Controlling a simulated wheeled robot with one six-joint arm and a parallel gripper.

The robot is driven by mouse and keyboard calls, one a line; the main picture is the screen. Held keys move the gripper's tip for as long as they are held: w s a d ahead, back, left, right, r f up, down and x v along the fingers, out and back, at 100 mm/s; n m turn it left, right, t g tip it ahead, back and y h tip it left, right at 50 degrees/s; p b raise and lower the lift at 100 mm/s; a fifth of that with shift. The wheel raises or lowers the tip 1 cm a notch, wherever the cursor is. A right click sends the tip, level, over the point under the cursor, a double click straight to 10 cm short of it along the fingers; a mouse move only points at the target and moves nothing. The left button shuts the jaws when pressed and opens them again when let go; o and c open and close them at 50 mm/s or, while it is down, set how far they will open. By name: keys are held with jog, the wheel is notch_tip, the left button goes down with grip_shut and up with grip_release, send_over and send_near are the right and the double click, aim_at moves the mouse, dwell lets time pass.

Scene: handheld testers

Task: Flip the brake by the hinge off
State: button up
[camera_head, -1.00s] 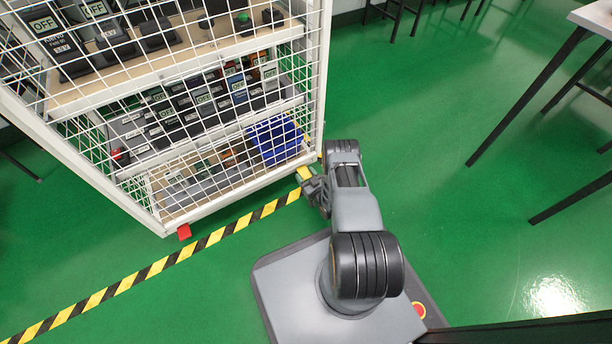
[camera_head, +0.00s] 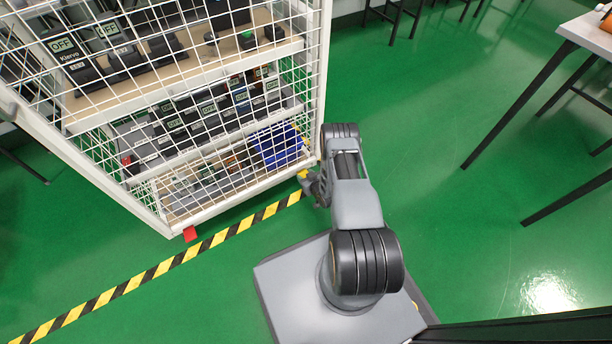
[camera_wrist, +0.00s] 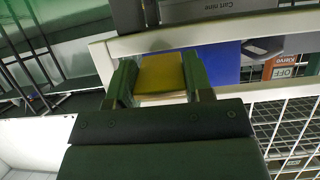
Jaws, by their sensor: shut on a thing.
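A yellow brake tab (camera_head: 303,174) is at the bottom right corner of the white wire-mesh cart (camera_head: 240,199) in the head view. A red brake tab (camera_head: 190,234) sticks out at the cart's bottom left corner. My gripper (camera_head: 313,186) is at the yellow tab, low beside the cart corner. In the wrist view the yellow tab (camera_wrist: 161,74) lies between the two fingers of my gripper (camera_wrist: 159,80), which is shut on it. The tab's mount and the hinge cannot be made out clearly.
The cart's shelves hold several testers and a blue bin (camera_head: 277,146). Black-and-yellow floor tape (camera_head: 150,272) runs past the cart's front. A table with dark legs (camera_head: 530,95) stands at the right. Green floor between them is clear.

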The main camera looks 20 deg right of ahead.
jog(key=o, duration=0.9)
jog(key=shift+s+r, duration=0.1)
